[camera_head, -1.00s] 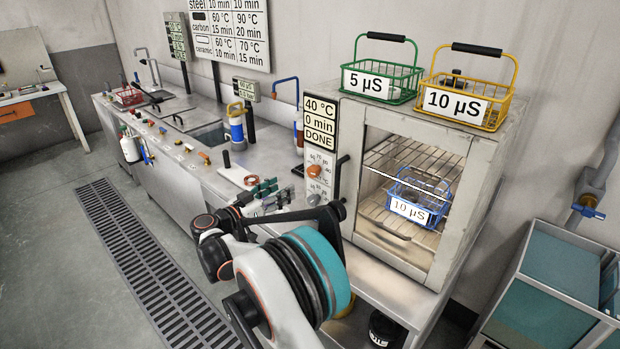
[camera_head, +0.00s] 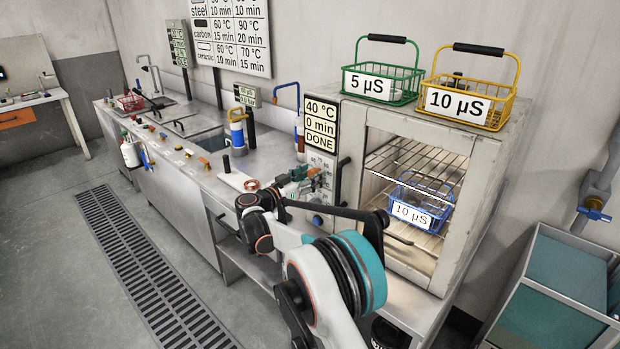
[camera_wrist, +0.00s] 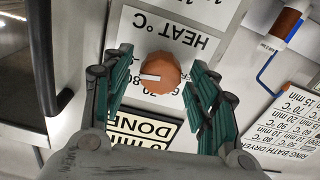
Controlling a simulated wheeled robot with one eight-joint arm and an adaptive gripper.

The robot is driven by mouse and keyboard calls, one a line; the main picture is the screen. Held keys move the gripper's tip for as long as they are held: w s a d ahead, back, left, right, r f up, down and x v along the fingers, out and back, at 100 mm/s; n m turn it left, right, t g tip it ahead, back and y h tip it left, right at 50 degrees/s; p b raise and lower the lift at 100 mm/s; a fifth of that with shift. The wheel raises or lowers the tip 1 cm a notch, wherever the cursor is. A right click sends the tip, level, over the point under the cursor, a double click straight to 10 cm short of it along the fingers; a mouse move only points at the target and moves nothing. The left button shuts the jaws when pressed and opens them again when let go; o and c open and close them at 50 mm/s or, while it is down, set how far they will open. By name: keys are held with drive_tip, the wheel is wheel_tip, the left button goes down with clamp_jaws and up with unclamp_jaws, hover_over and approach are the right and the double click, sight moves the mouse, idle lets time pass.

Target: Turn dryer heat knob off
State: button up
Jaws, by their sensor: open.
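The dryer (camera_head: 480,160) has an orange heat knob (camera_wrist: 160,73) on its front panel, which appears upside down in the wrist view. The knob has a white pointer mark directed to the left in that view, and "HEAT °C" is printed beside it. My gripper (camera_wrist: 160,62) is open, with one green ribbed finger on each side of the knob and visible gaps between. In the head view my gripper (camera_head: 296,182) is at the left of the dryer's panel, partly covering the knob area. The dryer sign (camera_head: 320,122) reads 40 °C, 0 min, DONE.
A dark dryer handle (camera_wrist: 42,60) stands beside the panel. A blue basket (camera_head: 418,212) sits inside the dryer; green (camera_head: 381,85) and yellow (camera_head: 467,104) baskets stand on top. A lower knob (camera_head: 317,220) is near my arm. The bench with basins extends left.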

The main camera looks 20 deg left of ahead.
drive_tip(key=c, duration=1.1)
drive_tip(key=shift+o, duration=0.2)
